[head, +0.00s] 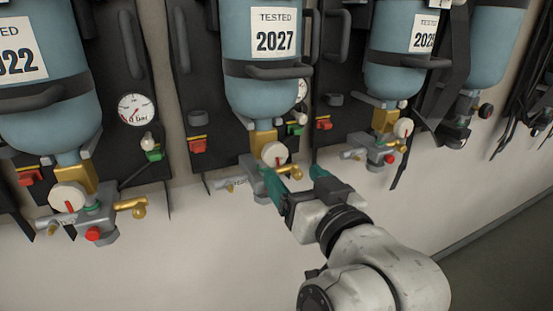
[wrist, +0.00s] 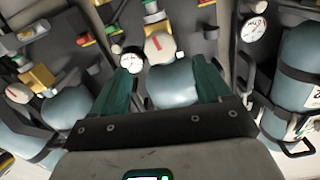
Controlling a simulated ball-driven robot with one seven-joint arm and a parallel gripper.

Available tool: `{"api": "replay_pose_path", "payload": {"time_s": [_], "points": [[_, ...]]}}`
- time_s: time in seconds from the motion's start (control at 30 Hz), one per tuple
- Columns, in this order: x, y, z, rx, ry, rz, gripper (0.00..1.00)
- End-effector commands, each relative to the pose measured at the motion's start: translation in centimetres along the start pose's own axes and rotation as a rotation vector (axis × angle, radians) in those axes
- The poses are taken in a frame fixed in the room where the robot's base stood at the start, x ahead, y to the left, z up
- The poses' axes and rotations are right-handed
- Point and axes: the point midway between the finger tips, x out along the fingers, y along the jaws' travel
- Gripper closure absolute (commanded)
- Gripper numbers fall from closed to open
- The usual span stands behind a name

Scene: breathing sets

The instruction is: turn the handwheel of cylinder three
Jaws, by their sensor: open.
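The blue cylinder labelled "TESTED 2027" (head: 262,88) hangs valve-down in the middle of the head view. Its cream handwheel (head: 274,153) with a red mark sits at the valve below its neck. No cylinder number is readable, so I cannot tell by label which is cylinder three. My gripper (head: 292,172) has green fingers spread just in front of and below this valve, hiding part of it. In the wrist view a cream handwheel with a red stripe (wrist: 159,47) lies between and just beyond the open fingertips (wrist: 162,66). I see no clear contact.
Neighbouring sets hang left, with a handwheel (head: 67,196) and brass tap (head: 132,206), and right, with a handwheel (head: 403,128). Black backplates, hoses and straps (head: 450,60) crowd around. The pale wall (head: 200,260) below is clear.

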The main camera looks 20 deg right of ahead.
Motion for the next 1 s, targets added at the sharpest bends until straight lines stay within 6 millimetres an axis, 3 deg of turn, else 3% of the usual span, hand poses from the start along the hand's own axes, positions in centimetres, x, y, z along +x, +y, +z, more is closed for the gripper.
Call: {"api": "replay_pose_path", "payload": {"time_s": [0.1, 0.5, 0.7, 1.0], "points": [[0.6, 0.1, -0.1, 0.005, 0.008, -0.001, 0.23], [7.4, 0.0, -0.5, 0.0, 0.003, -0.002, 0.23], [8.6, 0.0, -0.4, -0.001, 0.005, -0.002, 0.23], [8.7, 0.0, -0.3, -0.001, 0.005, -0.002, 0.25]]}}
